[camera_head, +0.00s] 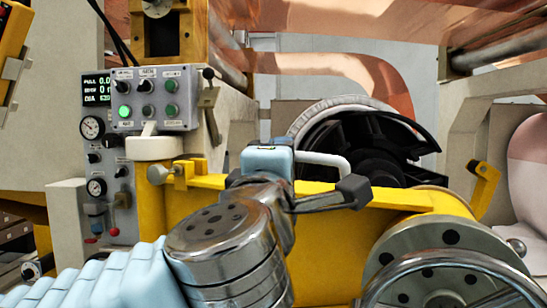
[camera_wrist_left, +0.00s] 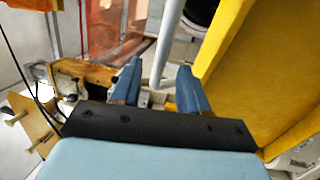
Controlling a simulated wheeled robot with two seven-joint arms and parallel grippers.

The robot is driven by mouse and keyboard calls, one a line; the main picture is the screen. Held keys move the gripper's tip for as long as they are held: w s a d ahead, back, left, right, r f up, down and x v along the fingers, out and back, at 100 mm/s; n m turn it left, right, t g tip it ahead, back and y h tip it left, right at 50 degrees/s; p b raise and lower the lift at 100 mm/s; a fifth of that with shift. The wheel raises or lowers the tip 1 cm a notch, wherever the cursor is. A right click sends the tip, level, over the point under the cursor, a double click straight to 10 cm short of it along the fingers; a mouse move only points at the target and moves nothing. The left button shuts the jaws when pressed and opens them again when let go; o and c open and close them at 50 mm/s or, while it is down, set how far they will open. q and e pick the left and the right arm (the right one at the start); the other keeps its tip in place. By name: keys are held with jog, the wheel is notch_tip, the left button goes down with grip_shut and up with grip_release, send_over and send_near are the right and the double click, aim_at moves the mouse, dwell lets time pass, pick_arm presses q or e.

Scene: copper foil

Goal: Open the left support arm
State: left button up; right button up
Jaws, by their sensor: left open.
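A long yellow beam (camera_head: 395,199), which looks like the support arm, runs across the middle of the head view. A yellow surface, probably the same beam, fills the right of the wrist view (camera_wrist_left: 250,75). A white bar handle (camera_head: 322,160) rises above the beam; a pale bar also stands in the left wrist view (camera_wrist_left: 168,42). My left gripper (camera_head: 345,190) is beside the handle. In the left wrist view its two blue fingers (camera_wrist_left: 158,75) are apart, with the pale bar seen between them; contact cannot be told. My right gripper is not in view.
A grey control box (camera_head: 150,98) with green buttons stands at left, above a panel with gauges (camera_head: 92,127). A metal handwheel (camera_head: 445,270) is at lower right. A black reel core (camera_head: 370,140) lies behind the beam. Copper foil (camera_head: 370,75) hangs above.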

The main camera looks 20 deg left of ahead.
pick_arm(q)
jog(key=b+v, duration=0.1)
jog(key=v, duration=1.3)
jog(key=shift+s+r, duration=0.15)
jog(key=shift+s, duration=0.05)
